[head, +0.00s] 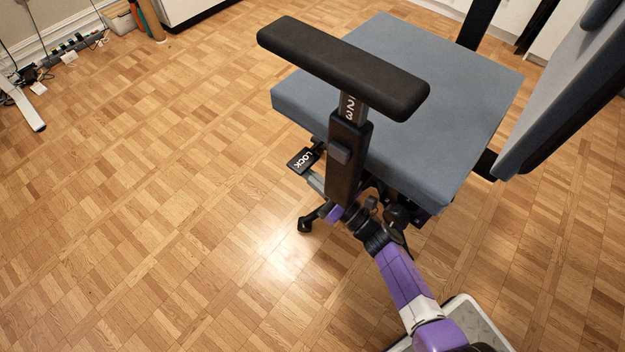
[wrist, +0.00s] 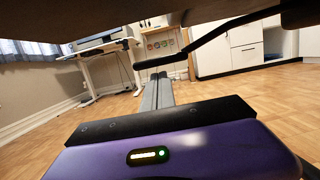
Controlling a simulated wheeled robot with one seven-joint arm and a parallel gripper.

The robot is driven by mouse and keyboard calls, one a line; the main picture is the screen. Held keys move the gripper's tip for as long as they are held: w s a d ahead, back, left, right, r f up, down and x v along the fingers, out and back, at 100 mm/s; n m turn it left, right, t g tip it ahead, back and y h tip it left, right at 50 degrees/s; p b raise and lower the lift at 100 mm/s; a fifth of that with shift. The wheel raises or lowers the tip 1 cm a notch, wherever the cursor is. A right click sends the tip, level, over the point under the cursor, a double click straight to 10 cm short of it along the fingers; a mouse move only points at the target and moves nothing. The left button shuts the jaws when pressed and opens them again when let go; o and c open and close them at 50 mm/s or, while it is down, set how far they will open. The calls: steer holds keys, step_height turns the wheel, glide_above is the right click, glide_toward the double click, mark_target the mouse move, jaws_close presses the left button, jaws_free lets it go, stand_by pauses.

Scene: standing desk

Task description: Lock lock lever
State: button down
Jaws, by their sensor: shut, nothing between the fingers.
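The lock lever (head: 303,160) is a black paddle marked LOCK that sticks out from under the left side of the chair seat. In the wrist view the dark lever (wrist: 161,62) runs across ahead of me, its thin stem rising to the right. My gripper (head: 311,178) reaches in from below, behind the armrest post, with its grey fingers shut and empty. In the wrist view the shut fingers (wrist: 155,80) point at the lever, their tips close beneath it. I cannot tell whether they touch it.
The blue-grey seat (head: 430,90) is above and right of my gripper. The black armrest (head: 343,68) and its post (head: 347,165) partly hide my wrist. A white desk (wrist: 100,55) stands far off.

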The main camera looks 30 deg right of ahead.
mark_target(307, 168)
steer(key=shift+r, duration=0.25)
steer(key=shift+s+a+r+m+h+p, duration=0.1)
steer(key=shift+a+r+m+h+p, duration=0.05)
steer(key=shift+r+m+p, duration=0.4)
steer(key=shift+a+r+m+h+p, duration=0.15)
steer(key=shift+r+m+p, duration=0.15)
steer(key=shift+r, duration=0.4)
steer(key=shift+f, duration=0.1)
steer(key=s+d+f+b, duration=0.2)
steer(key=s+f, duration=0.4)
steer(key=s, duration=0.3)
steer(key=shift+s+d+f+b, duration=0.15)
steer(key=shift+s+b, duration=0.1)
steer(key=shift+b, duration=0.5)
